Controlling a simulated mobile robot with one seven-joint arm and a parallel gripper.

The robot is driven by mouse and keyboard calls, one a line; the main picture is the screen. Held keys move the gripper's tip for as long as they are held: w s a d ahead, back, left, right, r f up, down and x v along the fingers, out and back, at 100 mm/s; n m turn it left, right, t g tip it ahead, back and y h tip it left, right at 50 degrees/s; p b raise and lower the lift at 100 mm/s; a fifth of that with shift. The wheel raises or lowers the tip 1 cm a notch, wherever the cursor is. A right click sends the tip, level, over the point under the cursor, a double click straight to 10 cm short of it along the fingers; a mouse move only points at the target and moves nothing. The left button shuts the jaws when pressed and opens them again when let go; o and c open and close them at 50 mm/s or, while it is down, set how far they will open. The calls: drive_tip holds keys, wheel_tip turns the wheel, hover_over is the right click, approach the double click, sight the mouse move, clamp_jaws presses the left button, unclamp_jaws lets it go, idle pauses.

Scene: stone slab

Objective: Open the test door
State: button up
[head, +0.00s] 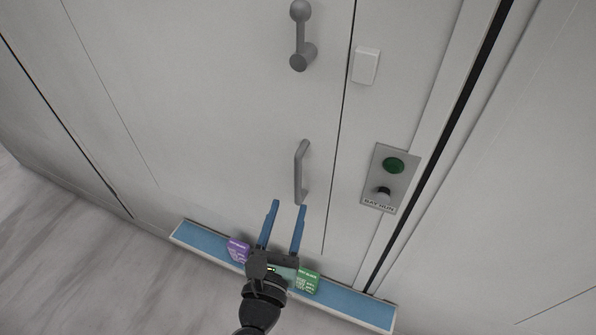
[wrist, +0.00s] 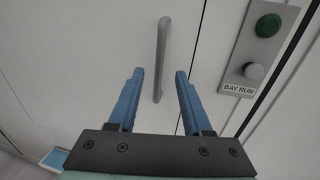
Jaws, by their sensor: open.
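A pale grey door panel (head: 225,120) fills the middle of the head view and looks shut, with a thin dark seam along its right side. A grey vertical bar handle (head: 300,172) is fixed on it near that seam. The handle also shows in the wrist view (wrist: 161,60), ahead of the fingers. My gripper (head: 288,204) is open and empty, its two blue fingers pointing up toward the handle's lower end. In the wrist view my gripper (wrist: 158,71) has the handle's lower end between the fingertips in the picture; I cannot tell whether it is between them in depth.
A grey lever (head: 301,35) and a white box (head: 366,66) are above. A blue ledge (head: 205,242) below holds purple (head: 238,250) and green (head: 308,281) blocks.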

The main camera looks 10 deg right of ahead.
sight(297, 178)
drive_tip(key=x, duration=1)
clamp_jaws()
idle(1.2)
